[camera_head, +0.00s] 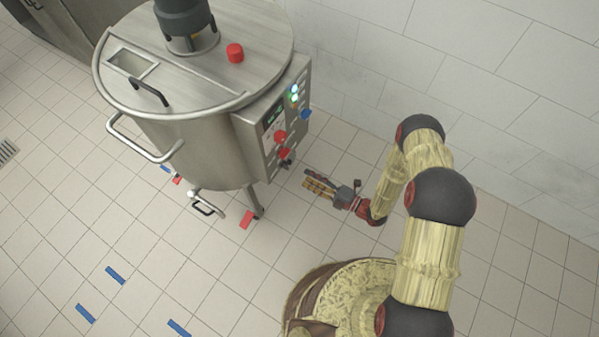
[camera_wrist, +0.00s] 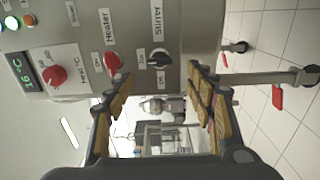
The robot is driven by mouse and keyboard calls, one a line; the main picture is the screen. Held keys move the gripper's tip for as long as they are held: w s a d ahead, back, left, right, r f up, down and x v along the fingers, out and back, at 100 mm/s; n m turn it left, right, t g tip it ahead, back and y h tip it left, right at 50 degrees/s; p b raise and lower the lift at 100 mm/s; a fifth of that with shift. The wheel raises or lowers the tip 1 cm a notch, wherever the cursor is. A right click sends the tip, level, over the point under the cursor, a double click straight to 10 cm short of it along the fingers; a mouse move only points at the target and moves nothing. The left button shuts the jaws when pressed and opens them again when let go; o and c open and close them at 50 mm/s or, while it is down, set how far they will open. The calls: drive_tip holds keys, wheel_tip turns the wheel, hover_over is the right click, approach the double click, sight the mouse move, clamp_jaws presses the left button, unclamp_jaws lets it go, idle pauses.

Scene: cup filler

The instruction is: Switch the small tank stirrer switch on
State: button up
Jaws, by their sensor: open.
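The stirrer switch (camera_wrist: 159,57) is a dark knob with a pale edge under the "Stirrer" label on the tank's control panel. I cannot tell its set position. In the head view, the small tank (camera_head: 200,125) is a steel vessel on legs, with its control box (camera_head: 272,120) on the right side. My gripper (camera_head: 307,180) is open and empty, just right of the lower end of the control box, apart from it. In the wrist view, my gripper (camera_wrist: 159,76) has its fingers spread to either side of the stirrer switch, with a gap before the panel.
The red heater knob (camera_wrist: 112,62) is beside the stirrer switch, near one finger. A red temperature knob (camera_wrist: 54,75) and a display (camera_wrist: 22,78) are farther left. A tank leg and red foot (camera_head: 247,219) stand near the gripper. Tiled floor (camera_head: 330,225) is clear on the right.

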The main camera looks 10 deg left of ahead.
drive_tip(key=shift+v, duration=1.45)
